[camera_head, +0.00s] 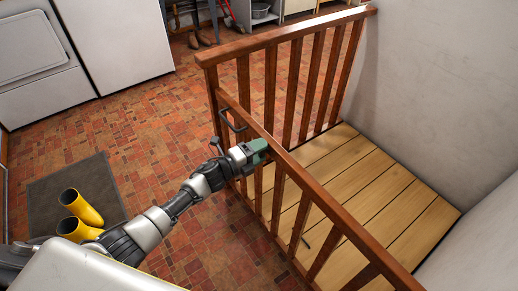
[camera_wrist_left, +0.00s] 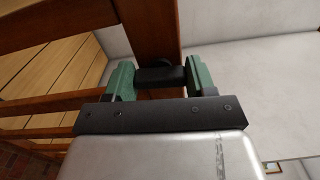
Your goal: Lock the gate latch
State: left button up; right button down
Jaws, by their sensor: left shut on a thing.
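The wooden gate (camera_head: 318,199) is a reddish-brown slatted panel running from the corner post toward the lower right in the head view. A dark pull handle (camera_head: 232,119) is on it near the corner post. My left gripper (camera_head: 259,150) is at the gate's top rail, below and right of that handle. In the left wrist view its green fingers (camera_wrist_left: 160,80) are shut on a short dark bar, which looks like the gate latch (camera_wrist_left: 160,76), in front of a wooden upright. The latch is hidden by the gripper in the head view. My right gripper is not in view.
A fixed slatted railing (camera_head: 300,75) meets the gate at the corner. Plank flooring (camera_head: 375,185) lies behind them, against pale walls. Yellow boots (camera_head: 80,212) stand on a dark mat (camera_head: 45,195) at left. White appliances (camera_head: 115,40) stand behind; the brick floor between is open.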

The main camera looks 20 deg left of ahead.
pick_arm(q)
jog(key=shift+n, duration=0.6)
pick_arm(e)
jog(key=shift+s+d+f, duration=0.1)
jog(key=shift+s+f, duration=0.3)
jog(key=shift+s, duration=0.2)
pick_arm(q)
jog(key=o, duration=0.9)
jog(key=p+v, duration=0.1)
jog(key=v, duration=0.9)
jog(key=shift+s+a, duration=0.3)
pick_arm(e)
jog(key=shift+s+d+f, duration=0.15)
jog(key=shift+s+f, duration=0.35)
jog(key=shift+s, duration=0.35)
